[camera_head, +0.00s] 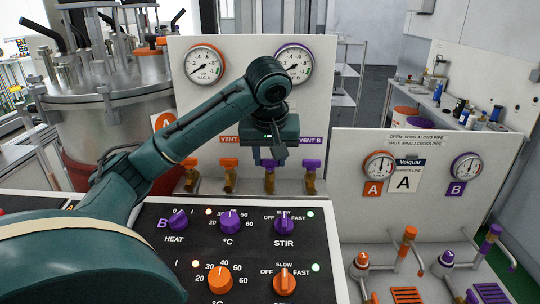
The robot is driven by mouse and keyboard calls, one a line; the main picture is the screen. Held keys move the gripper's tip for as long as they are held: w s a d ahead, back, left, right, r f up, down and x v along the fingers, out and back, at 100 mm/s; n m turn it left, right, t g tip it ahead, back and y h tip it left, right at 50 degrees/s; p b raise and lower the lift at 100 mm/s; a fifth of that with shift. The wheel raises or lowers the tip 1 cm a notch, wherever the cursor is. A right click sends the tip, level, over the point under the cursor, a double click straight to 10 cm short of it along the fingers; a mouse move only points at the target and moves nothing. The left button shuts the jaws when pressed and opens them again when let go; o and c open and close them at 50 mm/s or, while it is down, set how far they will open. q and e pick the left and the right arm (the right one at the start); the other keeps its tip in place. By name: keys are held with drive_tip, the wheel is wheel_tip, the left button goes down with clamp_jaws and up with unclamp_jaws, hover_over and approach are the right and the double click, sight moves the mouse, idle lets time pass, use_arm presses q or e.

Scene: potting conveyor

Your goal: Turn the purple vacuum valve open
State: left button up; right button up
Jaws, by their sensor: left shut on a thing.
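Two purple-handled valves stand at the foot of the white gauge panel (240,100). The left purple valve (269,164) is directly under my left gripper (274,155), which comes down from above. My left gripper is shut on this valve's purple handle; its fingers partly cover the handle and the label behind. The handle seems to lie across its brass body, though its exact angle is hard to tell. The right purple valve (311,164) stands apart, under a purple label ending in "VENT B". A purple-rimmed gauge (294,62) is above. My right gripper is not in view.
Two orange-handled valves (229,163) stand left of the purple ones. In front is a black control panel (250,225) with purple and orange knobs. A service panel (425,150) with gauges stands at the right. A steel vessel (80,90) is at the left.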

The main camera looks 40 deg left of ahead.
use_arm(q)
drive_tip(key=shift+c, duration=1.4)
drive_tip(key=shift+m, duration=0.3)
drive_tip(key=m+h, duration=0.1)
drive_tip(key=m, duration=0.1)
drive_tip(key=shift+a+m+t, duration=0.1)
drive_tip(key=shift+m+t, duration=0.3)
drive_tip(key=m+h, duration=0.1)
drive_tip(key=m, duration=0.2)
drive_tip(key=shift+a+m, duration=0.1)
drive_tip(key=shift+m, duration=0.2)
drive_tip(key=m+h, duration=0.1)
drive_tip(key=m, duration=0.2)
drive_tip(key=shift+a+m+h, duration=0.1)
drive_tip(key=shift+m+h, duration=0.2)
drive_tip(key=shift+h, duration=0.1)
drive_tip(key=shift+a+m+h, duration=0.1)
drive_tip(key=shift+m+h, duration=0.7)
drive_tip(key=shift+m, duration=1.3)
